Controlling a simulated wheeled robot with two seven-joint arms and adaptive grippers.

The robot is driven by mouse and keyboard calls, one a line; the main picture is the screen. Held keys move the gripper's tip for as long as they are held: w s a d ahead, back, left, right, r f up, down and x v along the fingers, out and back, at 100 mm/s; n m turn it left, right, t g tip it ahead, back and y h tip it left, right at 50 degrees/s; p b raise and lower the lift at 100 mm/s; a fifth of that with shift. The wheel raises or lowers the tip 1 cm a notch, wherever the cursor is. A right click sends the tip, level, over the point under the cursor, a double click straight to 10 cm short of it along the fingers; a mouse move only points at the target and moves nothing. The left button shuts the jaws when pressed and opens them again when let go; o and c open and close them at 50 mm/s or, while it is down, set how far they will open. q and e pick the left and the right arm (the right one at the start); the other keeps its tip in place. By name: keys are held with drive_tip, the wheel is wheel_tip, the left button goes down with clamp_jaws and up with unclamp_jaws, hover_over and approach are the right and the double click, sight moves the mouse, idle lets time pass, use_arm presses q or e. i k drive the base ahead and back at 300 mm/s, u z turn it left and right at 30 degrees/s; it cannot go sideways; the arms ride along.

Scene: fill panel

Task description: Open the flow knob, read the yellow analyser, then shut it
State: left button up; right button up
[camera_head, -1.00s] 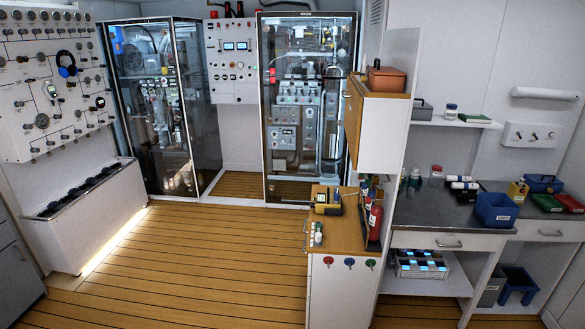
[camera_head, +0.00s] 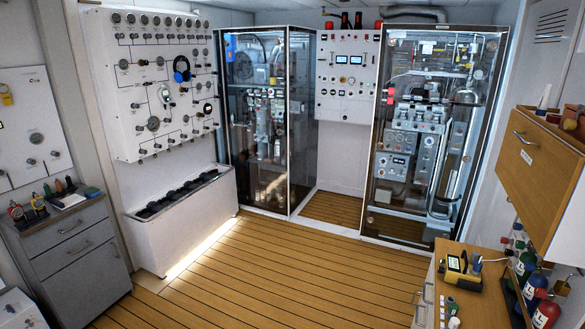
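A yellow analyser (camera_head: 462,272) with a small dark screen stands on the wooden bench top at the lower right. Its reading is too small to make out. A white wall panel (camera_head: 150,85) at the left carries rows of gauges, valves and small dark knobs joined by lines. Another white panel (camera_head: 33,125) with a few knobs hangs at the far left. I cannot tell which knob is the flow knob. Neither of my grippers is in view.
The plank floor (camera_head: 250,272) in the middle is clear. A white trough (camera_head: 180,218) stands below the gauge panel and a grey drawer cabinet (camera_head: 75,245) at the left. Glass cabinets (camera_head: 345,205) line the back. Several small bottles (camera_head: 535,290) stand beside the analyser.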

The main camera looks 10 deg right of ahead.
sight(517, 225)
drive_tip(key=z, duration=0.3)
drive_tip(key=i, duration=2.2)
drive_tip(key=z, duration=1.45)
drive_tip(key=i, duration=1.25)
drive_tip(key=z, duration=1.2)
